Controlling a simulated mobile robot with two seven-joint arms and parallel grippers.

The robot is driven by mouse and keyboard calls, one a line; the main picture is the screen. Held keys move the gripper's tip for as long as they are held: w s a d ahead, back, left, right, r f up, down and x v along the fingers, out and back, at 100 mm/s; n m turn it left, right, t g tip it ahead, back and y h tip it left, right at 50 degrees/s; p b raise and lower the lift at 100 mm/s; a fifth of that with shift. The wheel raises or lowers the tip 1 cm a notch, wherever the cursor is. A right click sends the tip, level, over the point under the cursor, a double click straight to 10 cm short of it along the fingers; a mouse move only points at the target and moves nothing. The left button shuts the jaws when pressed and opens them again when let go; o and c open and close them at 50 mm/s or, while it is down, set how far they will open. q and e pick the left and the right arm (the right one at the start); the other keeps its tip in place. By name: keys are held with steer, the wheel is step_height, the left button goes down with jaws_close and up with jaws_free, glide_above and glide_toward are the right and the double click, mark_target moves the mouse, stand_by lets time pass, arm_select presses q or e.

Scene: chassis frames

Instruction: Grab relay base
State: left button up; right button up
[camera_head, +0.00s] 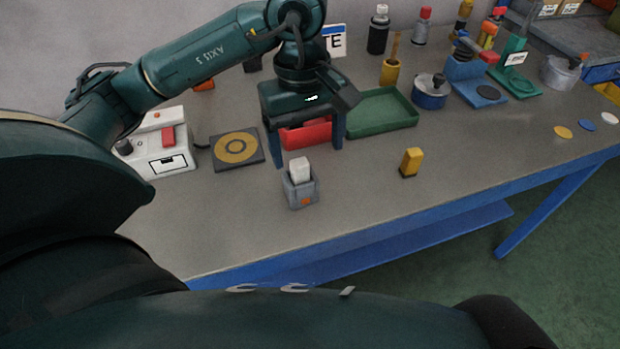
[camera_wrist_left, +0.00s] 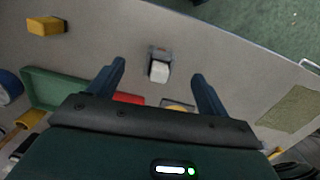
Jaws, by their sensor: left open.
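The relay base, which I take to be a small grey block (camera_head: 302,192) with an orange mark, stands on the table near the front edge. A white block (camera_head: 299,169) sits in its top. In the left wrist view the grey base (camera_wrist_left: 161,52) shows partly behind the white block (camera_wrist_left: 159,71), between my finger lines. My left gripper (camera_head: 307,152) is open, fingers pointing down, above and behind the base in the head view. Nothing shows between its fingers in contact with them. My right gripper is not in view.
A red bin (camera_head: 312,134) and a green tray (camera_head: 380,112) lie behind the gripper. A yellow block (camera_head: 412,160) stands to the right. The table around the base is clear.

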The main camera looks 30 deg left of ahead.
mark_target(301, 166)
arm_select(q)
steer(key=shift+w+a+f+y, duration=0.1)
steer(key=shift+w+a+y, duration=0.15)
steer(key=shift+a, duration=0.2)
steer(key=shift+w+a+f+y, duration=0.1)
steer(key=shift+a+y, duration=0.15)
steer(key=shift+a, duration=0.2)
step_height(301, 166, down, 6)
steer(key=shift+r, duration=0.1)
steer(key=shift+w+a+f+p, duration=0.15)
steer(key=shift+f+p, duration=0.05)
steer(key=shift+f, duration=1.35)
steer(key=shift+w+a+f+p, duration=0.1)
steer(key=shift+a+f+p, duration=0.1)
steer(key=shift+f, duration=1.35)
steer(key=c, duration=1)
steer(key=shift+c, duration=0.6)
